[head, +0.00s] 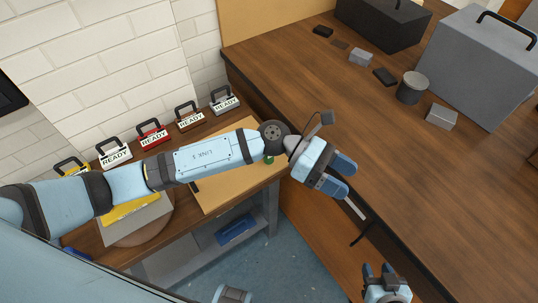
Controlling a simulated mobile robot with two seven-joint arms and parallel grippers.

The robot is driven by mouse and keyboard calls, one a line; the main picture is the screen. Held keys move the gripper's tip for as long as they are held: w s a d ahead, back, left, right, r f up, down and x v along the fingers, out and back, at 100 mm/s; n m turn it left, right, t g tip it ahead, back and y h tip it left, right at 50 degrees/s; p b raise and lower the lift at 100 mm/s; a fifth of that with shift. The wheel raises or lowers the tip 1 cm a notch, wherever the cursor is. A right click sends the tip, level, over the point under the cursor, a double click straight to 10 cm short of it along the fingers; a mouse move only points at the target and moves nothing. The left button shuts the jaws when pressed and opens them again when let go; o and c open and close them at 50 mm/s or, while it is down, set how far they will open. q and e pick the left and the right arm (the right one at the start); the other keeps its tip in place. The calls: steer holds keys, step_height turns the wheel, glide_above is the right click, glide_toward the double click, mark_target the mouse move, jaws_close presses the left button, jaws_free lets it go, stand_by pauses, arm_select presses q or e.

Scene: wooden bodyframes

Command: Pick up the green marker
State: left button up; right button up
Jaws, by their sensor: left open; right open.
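A small green thing (269,160), perhaps the green marker, shows just below my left arm's wrist, over the tan board (232,197) on the side bench. Most of it is hidden by the arm, so I cannot tell its full shape. My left gripper (341,175) is open and empty, to the right of the green thing, over the near edge of the large wooden table. My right gripper (379,270) is open and empty at the lower right, apart from the green thing.
Several READY-labelled holders (152,136) line the wall. A yellow item (130,211) lies at the bench's left. The large table (320,110) carries a grey case (470,70), a dark case (385,25), a round canister (411,88) and small blocks; its near part is clear.

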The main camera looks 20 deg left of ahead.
arm_select(q)
steer(key=w+a+f+m+t+y, duration=0.1)
steer(key=w+a+m+y, duration=0.3)
steer(key=a+y, duration=0.1)
steer(key=w+a+f+m+t+y+b, duration=0.1)
steer(key=w+a+m+y, duration=0.3)
steer(key=a, duration=0.4)
steer(key=w+a+f+m+t+y+b, duration=0.1)
steer(key=w+a+f+m+y, duration=0.2)
steer(key=w+a+m+y, duration=0.1)
steer(key=shift+w+a+f+t+y, duration=0.15)
steer(key=shift+w+a+y, duration=0.3)
steer(key=shift+a+y, duration=0.25)
steer(key=shift+w+a+r+t+y, duration=0.1)
steer(key=shift+w+a+t+y, duration=0.05)
steer(key=shift+w+a+y, duration=0.4)
steer(key=shift+a+f, duration=0.35)
step_height(320, 180, down, 8)
steer(key=shift+r+p, duration=0.2)
steer(key=shift+p, duration=0.4)
steer(key=shift+w+f+p, duration=0.15)
steer(key=shift+f+p, duration=0.55)
steer(key=shift+f, duration=1.95)
steer(key=c, duration=1)
